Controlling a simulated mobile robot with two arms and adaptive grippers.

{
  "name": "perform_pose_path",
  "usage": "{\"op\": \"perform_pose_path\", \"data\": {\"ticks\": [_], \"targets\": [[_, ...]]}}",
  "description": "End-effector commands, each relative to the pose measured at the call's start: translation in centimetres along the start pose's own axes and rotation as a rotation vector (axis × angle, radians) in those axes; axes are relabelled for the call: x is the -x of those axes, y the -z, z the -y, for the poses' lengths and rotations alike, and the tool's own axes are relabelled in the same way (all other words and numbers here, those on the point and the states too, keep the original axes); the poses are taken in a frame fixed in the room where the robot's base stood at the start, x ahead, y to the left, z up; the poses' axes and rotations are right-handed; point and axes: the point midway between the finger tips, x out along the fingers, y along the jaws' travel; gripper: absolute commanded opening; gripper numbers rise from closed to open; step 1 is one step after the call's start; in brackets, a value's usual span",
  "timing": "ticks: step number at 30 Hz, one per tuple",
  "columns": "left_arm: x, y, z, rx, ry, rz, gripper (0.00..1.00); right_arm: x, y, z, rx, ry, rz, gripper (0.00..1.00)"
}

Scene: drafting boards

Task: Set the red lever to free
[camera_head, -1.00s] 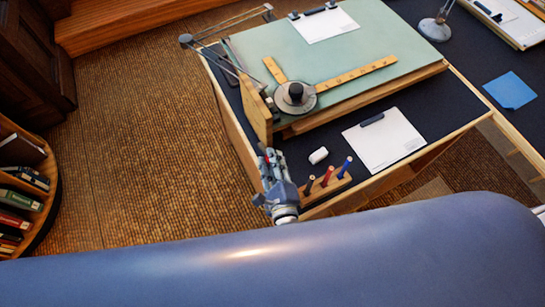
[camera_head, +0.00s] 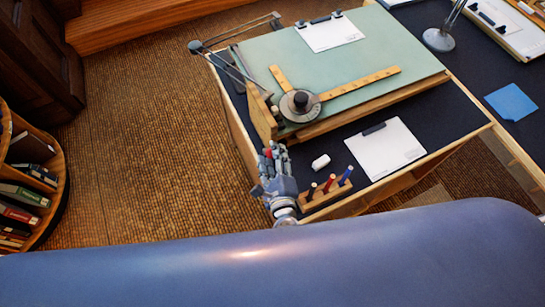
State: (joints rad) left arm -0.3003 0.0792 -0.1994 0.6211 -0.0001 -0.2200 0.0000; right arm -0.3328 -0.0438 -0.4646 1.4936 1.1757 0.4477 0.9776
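My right gripper (camera_head: 274,156) is in the lower middle of the head view, at the near left corner of the drafting desk, just below the wooden side panel (camera_head: 263,117) of the tilted green board (camera_head: 345,65). Small red spots show among its fingers. I cannot tell whether they belong to the gripper or to the red lever, and no lever stands out clearly elsewhere. The fingers are too small to tell whether they are open or shut. My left gripper is not in view.
A drafting head with wooden rulers (camera_head: 300,104) lies on the board. A white eraser (camera_head: 321,162), a pen block (camera_head: 325,194) with several pens and a clipboard (camera_head: 386,149) lie right of the gripper. A bookshelf (camera_head: 50,150) stands at left. The carpet between is clear.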

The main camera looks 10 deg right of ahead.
Motion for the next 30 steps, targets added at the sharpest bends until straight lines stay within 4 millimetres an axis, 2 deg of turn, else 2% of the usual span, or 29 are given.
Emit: {"op": "perform_pose_path", "data": {"ticks": [5,8,21,25,30], "targets": [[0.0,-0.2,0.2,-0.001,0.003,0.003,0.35,0.3,0.1,-0.2,0.001,-0.004,-0.002,0.46],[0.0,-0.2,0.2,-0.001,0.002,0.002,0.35,1.2,0.2,-0.3,0.002,-0.006,-0.003,0.46],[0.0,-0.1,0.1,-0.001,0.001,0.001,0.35,9.8,0.1,-0.2,0.002,-0.005,-0.001,0.46],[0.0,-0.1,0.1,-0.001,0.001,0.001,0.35,11.3,0.0,-0.1,0.001,-0.002,0.000,0.46],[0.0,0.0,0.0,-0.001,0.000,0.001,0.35,12.0,0.0,-0.1,0.001,-0.001,0.000,0.46]]}}
